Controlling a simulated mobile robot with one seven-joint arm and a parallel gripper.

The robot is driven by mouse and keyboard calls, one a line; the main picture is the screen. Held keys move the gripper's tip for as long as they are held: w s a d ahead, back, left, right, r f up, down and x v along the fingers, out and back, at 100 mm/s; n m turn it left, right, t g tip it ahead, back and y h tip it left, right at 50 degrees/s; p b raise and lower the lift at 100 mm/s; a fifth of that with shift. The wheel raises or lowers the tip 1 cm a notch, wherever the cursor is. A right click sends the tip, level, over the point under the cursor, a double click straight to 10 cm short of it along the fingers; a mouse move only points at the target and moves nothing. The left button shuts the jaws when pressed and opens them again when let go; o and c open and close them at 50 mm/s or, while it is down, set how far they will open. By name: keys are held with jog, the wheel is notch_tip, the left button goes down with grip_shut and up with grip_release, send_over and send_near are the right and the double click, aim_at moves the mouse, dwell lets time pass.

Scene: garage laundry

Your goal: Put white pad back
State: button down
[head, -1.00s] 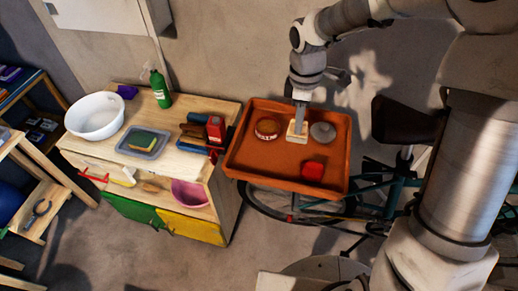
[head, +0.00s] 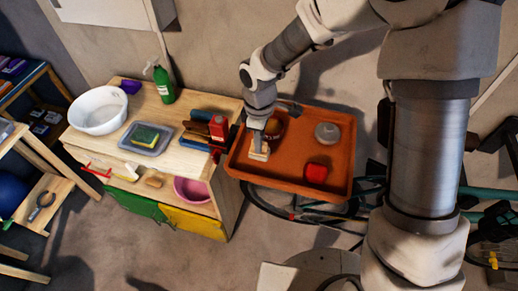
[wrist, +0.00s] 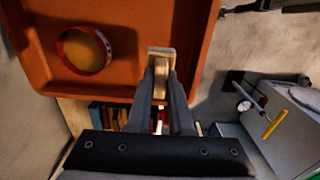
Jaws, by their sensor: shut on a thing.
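The white pad, a small pale block with a wood-coloured side (head: 259,153), is between the fingers of my gripper (head: 259,138). In the wrist view the pad (wrist: 161,52) shows at the tips of the shut gripper (wrist: 161,80), its lower part between the fingers. It appears over the left part of the orange tray (head: 296,181); whether it touches the tray floor I cannot tell. A round brown-topped tin (wrist: 84,50) lies in the tray beside it, partly hidden by my arm in the head view.
The tray also holds a grey round thing (head: 327,133) and a red block (head: 316,172). Left of it, the wooden bench (head: 108,150) bears a white bowl (head: 97,113), a grey dish with a sponge (head: 146,138), a green bottle (head: 162,86) and a red container (head: 219,127).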

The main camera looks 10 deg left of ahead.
jog(key=shift+f, duration=2.05)
jog(key=shift+f, duration=0.1)
jog(key=c, duration=0.8)
grip_release()
notch_tip(320, 180, up, 12)
jog(key=shift+r, duration=0.15)
